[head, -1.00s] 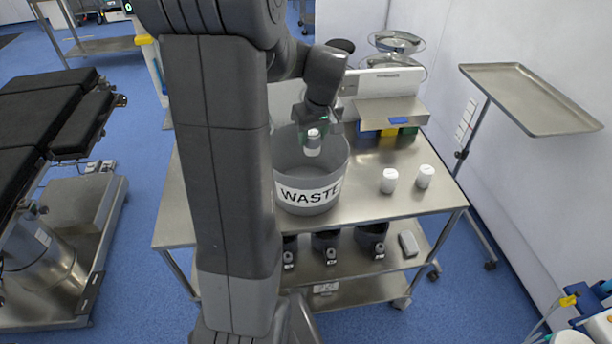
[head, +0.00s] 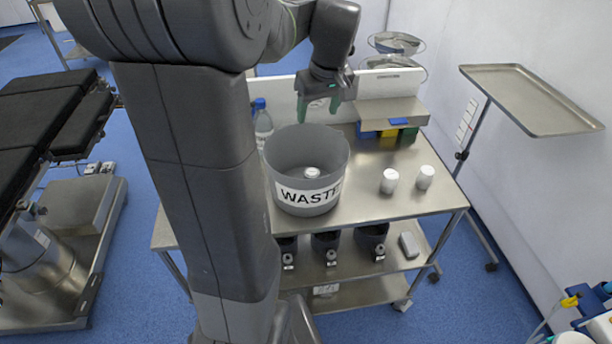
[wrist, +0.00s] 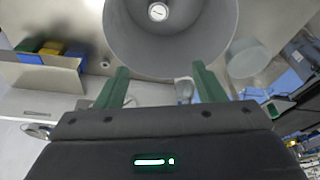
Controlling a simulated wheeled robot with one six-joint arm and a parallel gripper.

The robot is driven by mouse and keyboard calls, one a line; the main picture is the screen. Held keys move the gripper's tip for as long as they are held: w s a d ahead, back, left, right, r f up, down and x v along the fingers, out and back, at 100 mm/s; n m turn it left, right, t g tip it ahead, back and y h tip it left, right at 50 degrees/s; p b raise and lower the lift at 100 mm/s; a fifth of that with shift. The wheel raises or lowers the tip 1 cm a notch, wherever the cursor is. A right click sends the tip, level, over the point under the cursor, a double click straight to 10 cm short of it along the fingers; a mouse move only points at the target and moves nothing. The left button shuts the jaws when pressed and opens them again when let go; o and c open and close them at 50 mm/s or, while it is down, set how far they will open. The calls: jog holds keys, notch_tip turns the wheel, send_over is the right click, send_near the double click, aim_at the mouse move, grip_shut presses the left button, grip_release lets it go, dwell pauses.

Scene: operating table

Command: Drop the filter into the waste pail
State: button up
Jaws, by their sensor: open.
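The grey waste pail (head: 308,196), labelled WASTE, stands on the steel cart top in the head view. A small white filter (head: 312,173) lies inside it on the bottom. The wrist view shows the pail (wrist: 170,60) at the top, with the filter (wrist: 158,12) inside. My gripper (head: 319,112) is above and behind the pail's far rim in the head view. Its green fingers are spread with nothing between them, and they also show apart in the wrist view (wrist: 160,82).
Two white canisters (head: 389,181) (head: 425,177) stand on the cart to the right of the pail. A bottle (head: 263,122) stands behind the pail on the left. Coloured bins (head: 388,130) sit under a steel shelf at the back. A tray on a stand (head: 530,98) is at the right.

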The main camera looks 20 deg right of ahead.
jog(key=shift+v, duration=2.35)
jog(key=shift+f, duration=0.1)
jog(key=w+p+x, duration=0.1)
jog(key=p+x, duration=0.2)
jog(key=x, duration=0.6)
jog(key=shift+w+p, duration=0.15)
jog(key=shift+p, duration=0.2)
jog(key=shift+f, duration=0.3)
